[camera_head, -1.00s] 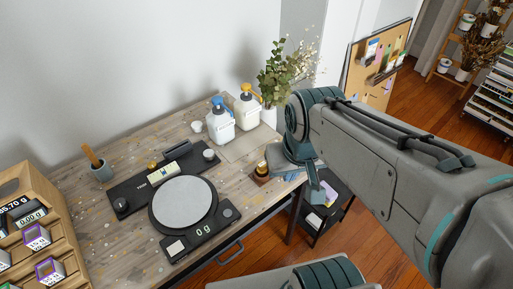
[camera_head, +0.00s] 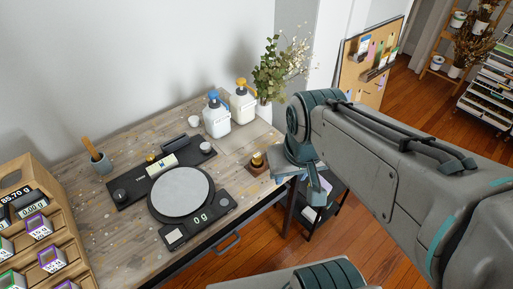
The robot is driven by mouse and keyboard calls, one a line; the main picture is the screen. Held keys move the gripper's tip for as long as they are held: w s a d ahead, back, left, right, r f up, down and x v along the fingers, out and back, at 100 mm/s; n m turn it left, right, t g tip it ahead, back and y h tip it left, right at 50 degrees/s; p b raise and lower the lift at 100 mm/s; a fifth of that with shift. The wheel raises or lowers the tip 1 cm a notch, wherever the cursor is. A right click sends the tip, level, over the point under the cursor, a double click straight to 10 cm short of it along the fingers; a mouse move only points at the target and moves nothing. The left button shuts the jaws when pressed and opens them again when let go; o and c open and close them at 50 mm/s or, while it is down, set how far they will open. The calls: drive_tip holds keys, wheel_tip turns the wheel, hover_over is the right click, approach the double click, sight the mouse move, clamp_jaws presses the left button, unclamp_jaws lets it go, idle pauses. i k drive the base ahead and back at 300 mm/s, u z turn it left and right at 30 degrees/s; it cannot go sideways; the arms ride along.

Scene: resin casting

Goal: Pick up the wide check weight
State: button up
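I cannot tell for sure which piece is the wide check weight. A small brass piece (camera_head: 257,159) sits on a brown wooden block (camera_head: 256,171) near the table's right front edge. A silver-topped round piece (camera_head: 206,149) and a dark round piece (camera_head: 120,196) are at the two ends of the black tray behind the scale. A smaller brass piece (camera_head: 150,158) is also there. My gripper (camera_head: 315,184) hangs at the end of my arm, just right of the wooden block and apart from it. Its fingertips are too unclear to show whether it is open.
A black scale with a round grey plate (camera_head: 181,191) stands mid-table. Two pump bottles (camera_head: 217,118) and a leafy vase (camera_head: 278,75) are at the back.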

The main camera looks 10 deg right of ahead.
sight(258, 161)
drive_tip(key=k, duration=0.35)
drive_tip(key=u, duration=0.85)
drive_tip(key=i, duration=0.65)
drive_tip(key=z, duration=1.65)
